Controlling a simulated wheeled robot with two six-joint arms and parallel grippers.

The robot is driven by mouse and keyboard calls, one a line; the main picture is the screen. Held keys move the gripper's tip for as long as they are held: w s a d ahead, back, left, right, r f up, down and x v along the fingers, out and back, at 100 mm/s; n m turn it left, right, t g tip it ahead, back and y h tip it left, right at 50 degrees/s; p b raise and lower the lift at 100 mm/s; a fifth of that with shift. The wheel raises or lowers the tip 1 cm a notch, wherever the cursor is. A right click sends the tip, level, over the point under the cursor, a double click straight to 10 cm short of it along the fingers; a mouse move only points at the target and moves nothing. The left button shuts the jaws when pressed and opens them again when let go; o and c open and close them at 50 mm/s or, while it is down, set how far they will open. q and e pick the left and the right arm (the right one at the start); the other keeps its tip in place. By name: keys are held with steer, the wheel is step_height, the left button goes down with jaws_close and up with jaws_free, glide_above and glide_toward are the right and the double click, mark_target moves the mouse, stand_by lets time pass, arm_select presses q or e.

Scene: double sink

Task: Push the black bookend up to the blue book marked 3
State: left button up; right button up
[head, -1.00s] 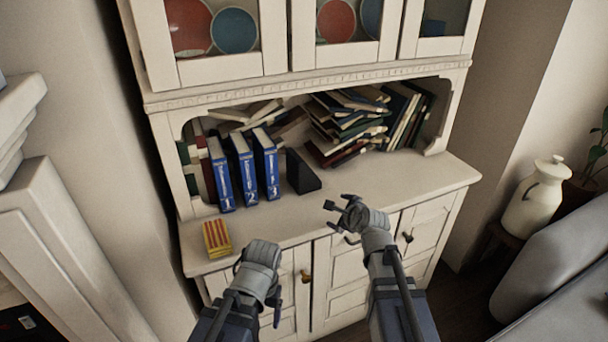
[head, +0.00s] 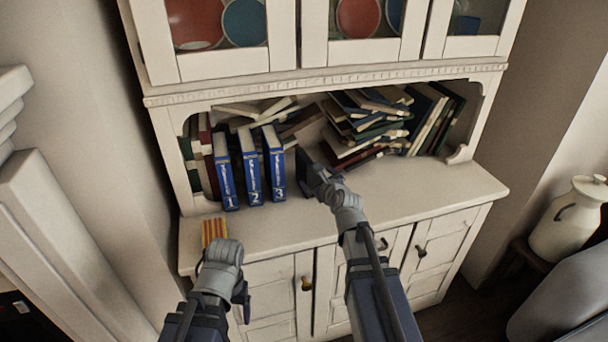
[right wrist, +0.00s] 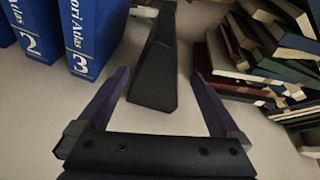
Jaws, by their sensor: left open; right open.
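The blue book marked 3 (head: 273,165) stands upright on the sideboard counter, at the right end of a row with books marked 2 (head: 248,168) and 1 (head: 225,172). The black bookend (head: 304,160) stands to its right with a gap between them, partly hidden by my right gripper (head: 318,178). In the right wrist view, the bookend (right wrist: 156,72) lies ahead between my right gripper's open fingers (right wrist: 160,90), and book 3 (right wrist: 92,38) is to its left. My left gripper (head: 236,290) is in front of the counter's left end, away from the books.
A yellow-and-red striped box (head: 214,232) sits at the counter's front left. A leaning pile of books (head: 365,125) fills the back right of the niche. The counter's right front (head: 430,185) is clear.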

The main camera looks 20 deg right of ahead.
steer(key=shift+w, duration=0.1)
stand_by(0.3)
steer(key=shift+b+x, duration=1.35)
steer(key=shift+x, duration=2.55)
steer(key=shift+a, duration=0.1)
jaws_close()
